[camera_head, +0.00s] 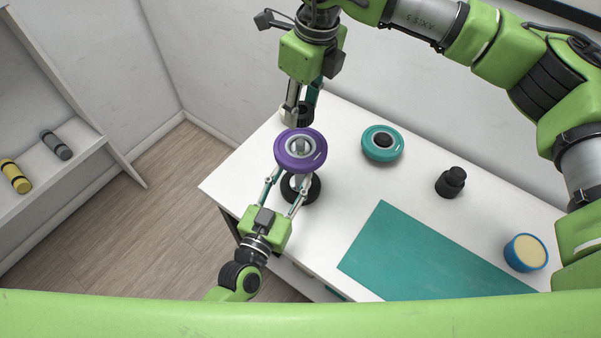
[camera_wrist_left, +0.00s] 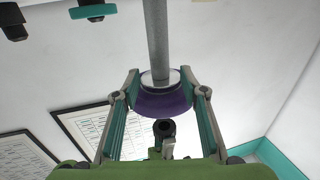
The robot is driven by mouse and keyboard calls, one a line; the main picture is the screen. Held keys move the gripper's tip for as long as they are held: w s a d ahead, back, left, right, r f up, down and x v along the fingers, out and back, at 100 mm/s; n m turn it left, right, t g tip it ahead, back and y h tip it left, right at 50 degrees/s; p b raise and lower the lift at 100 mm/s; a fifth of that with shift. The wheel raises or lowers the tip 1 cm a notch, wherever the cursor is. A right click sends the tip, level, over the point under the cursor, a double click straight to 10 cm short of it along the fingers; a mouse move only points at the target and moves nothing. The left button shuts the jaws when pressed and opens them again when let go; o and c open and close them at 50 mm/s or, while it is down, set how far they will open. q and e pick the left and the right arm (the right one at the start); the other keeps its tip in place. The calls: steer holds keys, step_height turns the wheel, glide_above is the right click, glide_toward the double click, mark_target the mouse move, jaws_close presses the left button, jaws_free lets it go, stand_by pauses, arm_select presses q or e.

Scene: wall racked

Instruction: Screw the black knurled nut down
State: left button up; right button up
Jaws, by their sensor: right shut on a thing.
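The purple disc (camera_head: 300,151) with a metal centre sits on a grey upright post (camera_wrist_left: 156,40) that rises from a black round base (camera_head: 312,190). My left gripper (camera_head: 293,176) is at the front of the disc. Its fingers are spread apart, with the disc (camera_wrist_left: 163,104) beyond the fingertips (camera_wrist_left: 162,94) in the left wrist view. My right gripper (camera_head: 303,103) points down behind the disc and is shut on the black knurled nut (camera_head: 304,113), which is partly hidden by the fingers. A black round part (camera_wrist_left: 164,129) beyond the disc looks like this nut.
A teal wheel (camera_head: 374,150), a black stepped knob (camera_head: 451,183), a blue tub (camera_head: 523,256) and a teal mat (camera_head: 410,255) are on the white table (camera_head: 340,215). A shelf (camera_head: 75,140) with yellow and grey cylinders stands at left.

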arm_select(q)
steer(key=shift+x, duration=2.65)
jaws_close()
